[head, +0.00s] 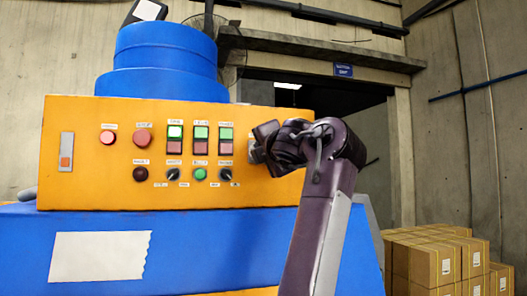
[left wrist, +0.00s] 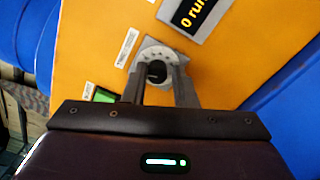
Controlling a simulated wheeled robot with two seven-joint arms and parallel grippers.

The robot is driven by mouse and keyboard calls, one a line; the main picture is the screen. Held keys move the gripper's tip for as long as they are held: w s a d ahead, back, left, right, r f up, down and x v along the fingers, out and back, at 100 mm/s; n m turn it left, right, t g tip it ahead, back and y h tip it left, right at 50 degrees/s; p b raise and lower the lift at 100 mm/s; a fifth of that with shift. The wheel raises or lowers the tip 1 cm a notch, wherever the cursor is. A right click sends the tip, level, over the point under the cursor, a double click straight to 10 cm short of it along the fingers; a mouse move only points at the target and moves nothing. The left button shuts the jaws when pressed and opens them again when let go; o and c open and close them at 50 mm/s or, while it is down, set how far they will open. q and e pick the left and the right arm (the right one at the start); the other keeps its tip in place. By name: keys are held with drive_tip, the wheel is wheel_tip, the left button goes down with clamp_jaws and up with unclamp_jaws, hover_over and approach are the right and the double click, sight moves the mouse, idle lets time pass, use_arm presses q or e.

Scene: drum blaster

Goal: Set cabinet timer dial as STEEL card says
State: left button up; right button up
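The orange cabinet panel (head: 90,185) faces me in the head view. My left gripper (head: 262,148) is at its right end and hides the timer dial there. In the left wrist view the timer dial (left wrist: 156,72) is a dark knob in a grey ring with small marks. My left gripper (left wrist: 157,80) has one finger on each side of the knob, with a narrow gap between them. I cannot tell whether the fingers press on it. The dial's setting is not readable. No legible STEEL card shows. My right gripper is not in view.
The panel carries red buttons (head: 142,138), green-and-red switches (head: 200,139) and small black knobs (head: 172,174). A blank white sheet (head: 100,257) is on the blue front below. Cardboard boxes (head: 440,260) stand at right.

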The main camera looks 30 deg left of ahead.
use_arm(q)
drive_tip(key=shift+o, duration=1.4)
drive_tip(key=b+v, duration=0.3)
drive_tip(key=v, duration=0.4)
drive_tip(key=shift+s+d+b, duration=0.25)
drive_tip(key=shift+s+b, duration=0.05)
drive_tip(key=shift+b, duration=0.05)
drive_tip(key=shift+w, duration=0.1)
drive_tip(key=shift+d, duration=0.1)
